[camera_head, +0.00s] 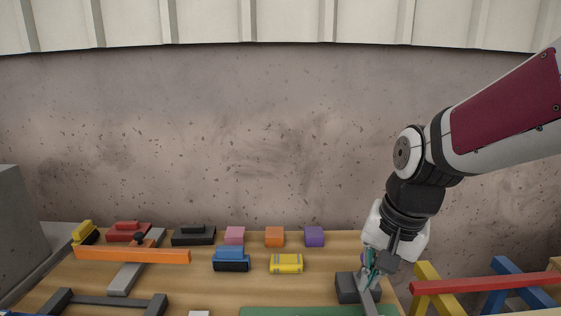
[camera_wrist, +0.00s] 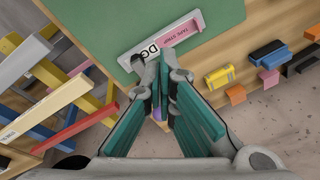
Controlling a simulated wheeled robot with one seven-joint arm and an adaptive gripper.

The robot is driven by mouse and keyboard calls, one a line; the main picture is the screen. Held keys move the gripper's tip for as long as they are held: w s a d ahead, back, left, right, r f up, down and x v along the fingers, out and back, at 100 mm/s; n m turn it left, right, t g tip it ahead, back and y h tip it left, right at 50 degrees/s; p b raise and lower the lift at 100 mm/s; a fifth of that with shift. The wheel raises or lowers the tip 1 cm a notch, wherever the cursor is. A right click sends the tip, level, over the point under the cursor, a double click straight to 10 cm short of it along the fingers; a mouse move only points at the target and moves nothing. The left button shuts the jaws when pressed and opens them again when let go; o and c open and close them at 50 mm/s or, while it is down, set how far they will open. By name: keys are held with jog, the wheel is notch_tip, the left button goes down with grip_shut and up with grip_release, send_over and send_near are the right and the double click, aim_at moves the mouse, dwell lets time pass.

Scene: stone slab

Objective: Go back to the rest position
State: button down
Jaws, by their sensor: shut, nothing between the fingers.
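My gripper (camera_head: 370,272) is low at the right end of the wooden table, in front of a dark grey block (camera_head: 347,288). In the wrist view my gripper (camera_wrist: 163,66) shows two teal-padded fingers that meet at their tips, with nothing held. A bit of purple (camera_wrist: 157,114) shows through the gap behind the fingertips. The tips look close to a light grey labelled plate (camera_wrist: 185,30) with a pink strip on the green mat (camera_wrist: 217,18). I cannot tell whether they touch it.
On the table (camera_head: 180,280) stand an orange bar (camera_head: 132,256), a blue and black block (camera_head: 230,259), a yellow block (camera_head: 286,263), and pink (camera_head: 235,236), orange (camera_head: 274,237) and purple (camera_head: 314,237) blocks. Right of it are coloured beams (camera_head: 485,283). A concrete wall (camera_head: 230,140) rises behind.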

jog(key=s+d+r+n+t, duration=0.1)
jog(key=s+d+r+n, duration=0.1)
jog(key=s, duration=0.5)
jog(key=s+d+r+n+t+h, duration=0.1)
jog(key=s+r+n, duration=0.2)
jog(key=s, duration=0.4)
jog(key=shift+s+d+r+n, duration=0.2)
jog(key=shift+d+r+n, duration=0.2)
jog(key=shift+r, duration=0.1)
